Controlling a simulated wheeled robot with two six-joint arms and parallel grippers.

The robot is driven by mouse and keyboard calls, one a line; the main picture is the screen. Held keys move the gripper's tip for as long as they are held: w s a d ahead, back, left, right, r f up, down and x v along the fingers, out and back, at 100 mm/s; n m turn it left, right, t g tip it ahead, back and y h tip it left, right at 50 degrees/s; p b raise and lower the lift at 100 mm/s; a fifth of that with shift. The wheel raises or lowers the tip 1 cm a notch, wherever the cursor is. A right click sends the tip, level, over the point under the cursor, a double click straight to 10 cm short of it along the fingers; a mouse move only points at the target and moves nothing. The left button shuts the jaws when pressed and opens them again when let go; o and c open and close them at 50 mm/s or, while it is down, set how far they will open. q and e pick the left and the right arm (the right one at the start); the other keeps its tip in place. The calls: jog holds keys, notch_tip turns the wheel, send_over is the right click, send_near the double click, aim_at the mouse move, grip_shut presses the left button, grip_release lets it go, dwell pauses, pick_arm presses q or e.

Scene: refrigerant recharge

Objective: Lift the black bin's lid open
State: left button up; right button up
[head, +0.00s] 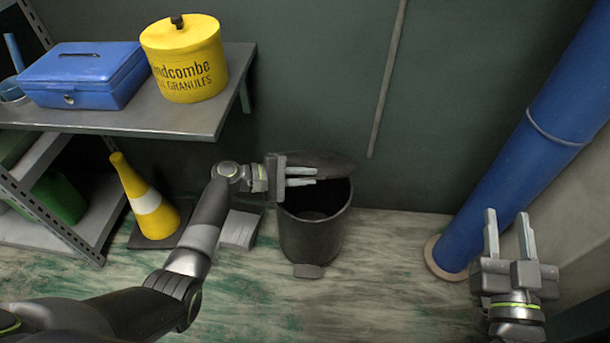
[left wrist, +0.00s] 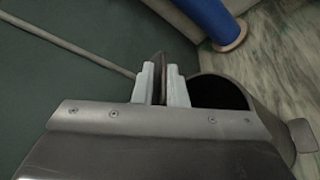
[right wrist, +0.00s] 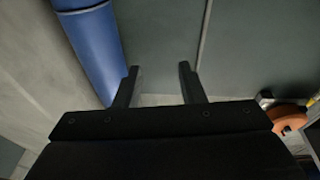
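The black bin (head: 312,235) stands on the floor near the back wall, with a pedal at its front. Its lid (head: 330,163) is raised at the back, and the dark opening shows below it. My left gripper (head: 302,177) is at the lid's left side. In the left wrist view the lid (left wrist: 158,72) shows as a thin dark sheet between the close-set fingers (left wrist: 161,88), which look shut on it. The bin's opening (left wrist: 220,92) is to their right there. My right gripper (head: 508,232) is open and empty at the right, away from the bin.
A blue pipe (head: 510,165) rises at the right, near my right gripper. A yellow cone (head: 147,208) stands left of the bin. A shelf (head: 190,122) above it holds a blue box (head: 85,75) and a yellow canister (head: 185,60). The floor in front of the bin is clear.

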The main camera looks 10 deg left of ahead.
pick_arm(q)
jog(key=shift+o, duration=1.3)
jog(key=shift+a, duration=0.15)
